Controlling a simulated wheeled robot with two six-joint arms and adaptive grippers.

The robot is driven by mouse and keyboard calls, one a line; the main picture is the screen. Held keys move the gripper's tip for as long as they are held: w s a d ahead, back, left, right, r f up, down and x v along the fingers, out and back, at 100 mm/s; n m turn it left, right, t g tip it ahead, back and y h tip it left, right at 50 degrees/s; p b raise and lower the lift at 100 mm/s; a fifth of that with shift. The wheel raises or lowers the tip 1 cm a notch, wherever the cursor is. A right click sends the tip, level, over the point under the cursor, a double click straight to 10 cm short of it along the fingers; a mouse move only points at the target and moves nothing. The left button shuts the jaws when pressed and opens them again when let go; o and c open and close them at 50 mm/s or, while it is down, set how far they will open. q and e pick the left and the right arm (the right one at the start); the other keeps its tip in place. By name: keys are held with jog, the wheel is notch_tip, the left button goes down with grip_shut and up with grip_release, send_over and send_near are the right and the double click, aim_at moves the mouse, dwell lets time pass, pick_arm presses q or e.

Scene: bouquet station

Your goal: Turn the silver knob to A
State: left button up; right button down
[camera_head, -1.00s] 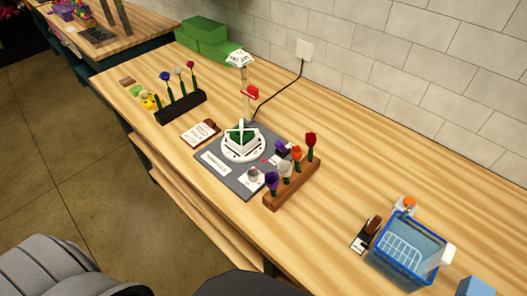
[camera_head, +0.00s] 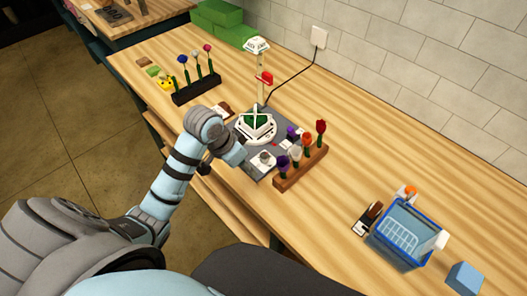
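The silver knob (camera_head: 265,157) sits on a small white plate at the front of the grey station board (camera_head: 249,172). The knob's pointer and the plate's letters are too small to read. My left arm reaches in from the left and bends down over the board's left side. Its hand end (camera_head: 237,155) is just left of the knob, seemingly apart from it. The fingers are not clear, so I cannot tell if they are open or shut. The arm hides the board's left part. My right gripper is not in view.
A white basket-like holder with green inside (camera_head: 257,125) stands on the board. A wooden rack (camera_head: 290,181) of flowers is close right of the knob. A black flower rack (camera_head: 196,91) stands behind left.

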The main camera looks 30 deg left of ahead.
pick_arm(q)
jog(key=m, duration=0.1)
send_near(265, 155)
jog(key=shift+h, duration=0.3)
jog(key=b+x, duration=0.1)
jog(key=x, duration=0.5)
jog(key=b+x, duration=0.1)
jog(key=x, duration=0.2)
jog(key=shift+a+b, duration=0.35)
jog(key=shift+s, duration=0.1)
grip_shut()
jog(key=shift+r+m, duration=0.1)
jog(key=shift+m, duration=0.2)
